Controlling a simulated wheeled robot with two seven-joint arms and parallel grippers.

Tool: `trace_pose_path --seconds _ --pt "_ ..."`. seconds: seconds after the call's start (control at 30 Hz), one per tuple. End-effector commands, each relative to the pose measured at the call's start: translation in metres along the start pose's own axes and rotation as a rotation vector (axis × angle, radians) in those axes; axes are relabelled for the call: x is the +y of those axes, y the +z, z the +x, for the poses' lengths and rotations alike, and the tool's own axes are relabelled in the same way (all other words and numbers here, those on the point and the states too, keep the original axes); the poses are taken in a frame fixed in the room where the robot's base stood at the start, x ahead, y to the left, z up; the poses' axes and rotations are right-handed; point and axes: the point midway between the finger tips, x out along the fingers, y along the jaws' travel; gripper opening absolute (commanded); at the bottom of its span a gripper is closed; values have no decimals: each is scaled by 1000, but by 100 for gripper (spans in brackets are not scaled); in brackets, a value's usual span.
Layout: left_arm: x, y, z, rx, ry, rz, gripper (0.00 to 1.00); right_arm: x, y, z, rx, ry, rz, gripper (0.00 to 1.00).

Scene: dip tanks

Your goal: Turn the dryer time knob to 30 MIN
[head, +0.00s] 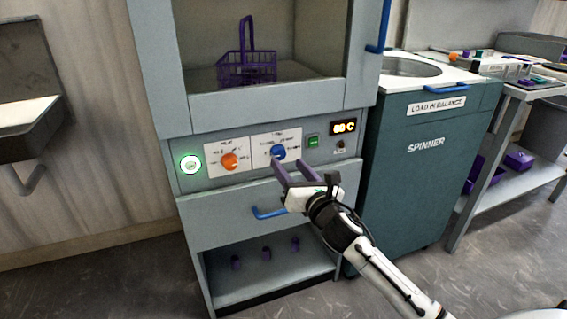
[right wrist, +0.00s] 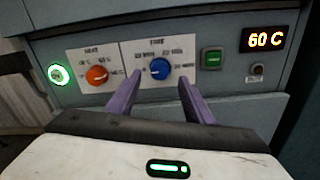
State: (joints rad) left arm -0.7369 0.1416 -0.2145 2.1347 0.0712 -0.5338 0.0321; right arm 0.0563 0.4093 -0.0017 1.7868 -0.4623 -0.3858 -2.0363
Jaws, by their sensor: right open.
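The dryer's time knob (head: 278,152) is blue and sits on a white label plate on the control panel. In the right wrist view the blue knob (right wrist: 160,69) shows between and beyond my fingertips, with a pale pointer mark on it. The small time markings around it are too blurred to read surely. My right gripper (head: 291,167) is open, with purple fingers pointing at the panel just below and in front of the knob. In the right wrist view its fingers (right wrist: 160,85) are apart, with nothing between them. My left gripper is not in view.
An orange heat knob (right wrist: 97,75) is left of the blue knob. A green button (right wrist: 212,59) and a display reading 60 C (right wrist: 268,39) are right. A blue drawer handle (head: 269,212) is below. A purple basket (head: 246,66) stands in the dryer. The spinner (head: 420,170) is right.

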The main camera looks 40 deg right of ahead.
Motion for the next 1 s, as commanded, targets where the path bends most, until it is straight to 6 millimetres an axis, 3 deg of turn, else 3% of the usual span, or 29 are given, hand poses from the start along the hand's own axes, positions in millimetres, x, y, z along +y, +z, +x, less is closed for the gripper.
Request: trace_pose_path --seconds 0.1,0.3,0.63,0.67,0.9,1.0 --pt "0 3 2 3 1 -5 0 0 -1 21 -1 0 2 48" --pt "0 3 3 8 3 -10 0 0 -1 41 0 1 3 48" --pt "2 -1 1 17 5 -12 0 0 -1 45 2 1 3 48" --pt "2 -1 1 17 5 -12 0 0 -1 45 2 1 3 46" --pt "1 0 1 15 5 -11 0 0 -1 45 2 1 3 6" --pt "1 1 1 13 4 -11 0 0 -1 45 2 1 5 6"
